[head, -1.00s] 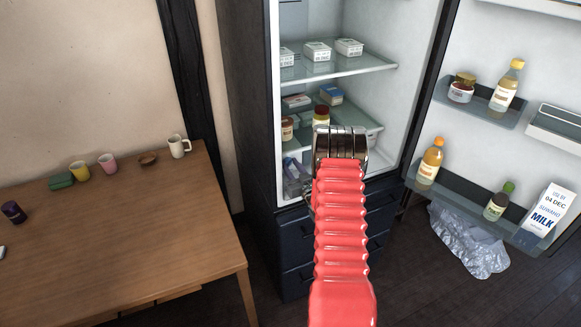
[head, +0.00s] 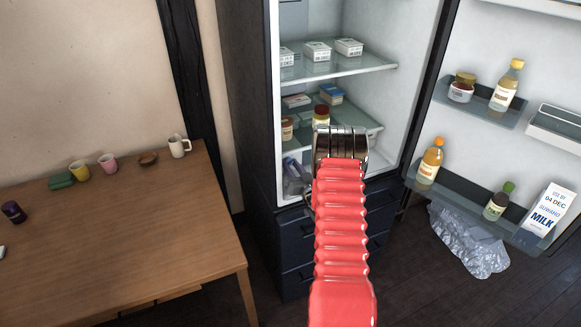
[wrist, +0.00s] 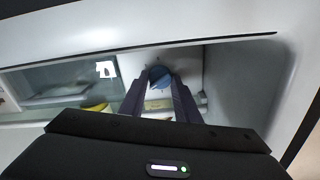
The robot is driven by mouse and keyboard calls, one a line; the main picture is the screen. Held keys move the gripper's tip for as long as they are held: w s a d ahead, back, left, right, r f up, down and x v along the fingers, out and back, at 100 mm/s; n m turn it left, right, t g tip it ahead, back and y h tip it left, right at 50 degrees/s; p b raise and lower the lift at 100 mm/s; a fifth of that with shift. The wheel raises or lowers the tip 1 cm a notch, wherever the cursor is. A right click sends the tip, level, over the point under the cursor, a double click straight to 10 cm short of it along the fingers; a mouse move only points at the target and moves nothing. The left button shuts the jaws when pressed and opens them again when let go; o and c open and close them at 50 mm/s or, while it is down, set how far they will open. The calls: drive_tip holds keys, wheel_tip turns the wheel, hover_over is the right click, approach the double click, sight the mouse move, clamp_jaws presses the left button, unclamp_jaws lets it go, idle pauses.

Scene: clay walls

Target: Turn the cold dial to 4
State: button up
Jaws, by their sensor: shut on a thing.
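In the wrist view, a round blue knob (wrist: 159,72), apparently the cold dial, sits deep inside the fridge. The two dark fingers of my gripper (wrist: 160,80) close on it from both sides. Its numbers and pointer cannot be read, so its setting cannot be told. In the head view, my red arm and its metal cuff reach into the open fridge (head: 222,110), and they hide the gripper and the dial.
Glass shelves (head: 350,66) hold white tubs and jars close to my arm. The open door at right carries bottles and a milk carton (head: 548,215). A wooden table (head: 130,240) with cups stands at left. A crumpled plastic bag (head: 470,240) lies on the floor.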

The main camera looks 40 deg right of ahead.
drive_tip(key=m, duration=0.5)
drive_tip(key=shift+s+d+m, duration=0.1)
drive_tip(key=shift+d+m, duration=0.05)
drive_tip(key=shift+m, duration=0.25)
drive_tip(key=o, duration=1)
drive_tip(key=v, duration=1.3)
drive_tip(key=shift+s+a, duration=0.2)
drive_tip(key=shift+s, duration=0.15)
